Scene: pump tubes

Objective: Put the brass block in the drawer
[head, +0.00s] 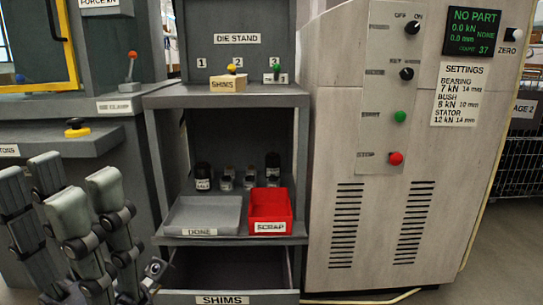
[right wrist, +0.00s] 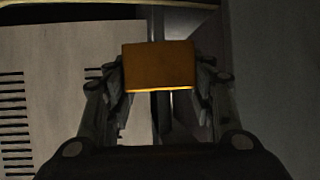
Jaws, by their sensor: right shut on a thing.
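The brass block (right wrist: 158,66) is a small orange-gold block in the right wrist view. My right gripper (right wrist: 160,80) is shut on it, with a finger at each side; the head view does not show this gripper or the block. The drawer (head: 222,299), labelled SHIMS, is at the bottom of the grey stand in the head view. It looks pulled out, with its front forward and a dark space behind; its floor is hard to see. My left gripper (head: 78,190) is at the lower left, fingers up and apart, empty, left of the stand.
A grey DONE tray (head: 200,213) and a red SCRAP bin (head: 270,210) sit on the shelf above the drawer, with small bottles behind. A SHIMS-labelled block (head: 228,85) is on the stand's top. A tall control cabinet (head: 400,170) stands close on the right.

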